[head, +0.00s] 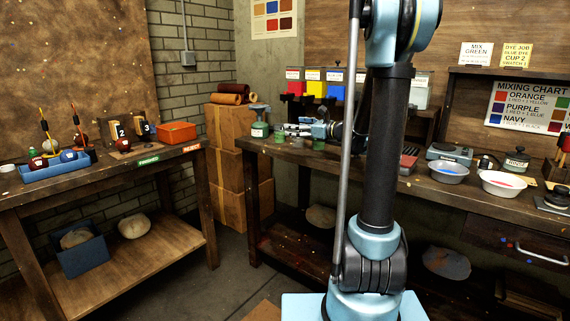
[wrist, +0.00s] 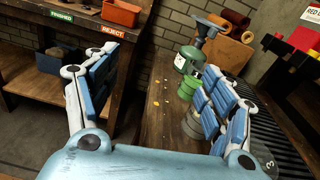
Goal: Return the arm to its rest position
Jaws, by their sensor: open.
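My arm (head: 380,150), light blue and black, rises in front of the back workbench in the head view. My gripper (head: 290,129) shows small behind it, low over the left end of that bench and pointing left. In the wrist view my gripper (wrist: 158,62) has its two blue-and-white fingers spread wide, with nothing held between them. A green jar (wrist: 187,62) with a dark funnel-like top stands beyond the right finger. Green containers (wrist: 191,122) stand beside that finger and are partly hidden by it; I cannot tell whether they touch.
The left bench (head: 100,178) holds a blue tray (head: 55,167) and an orange bin (head: 177,132). Cardboard boxes (head: 225,128) stand between the benches. Red, yellow and blue dispensers (head: 315,88) back the workbench (head: 415,187). Two bowls (head: 449,171) sit at right. Floor between benches looks clear.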

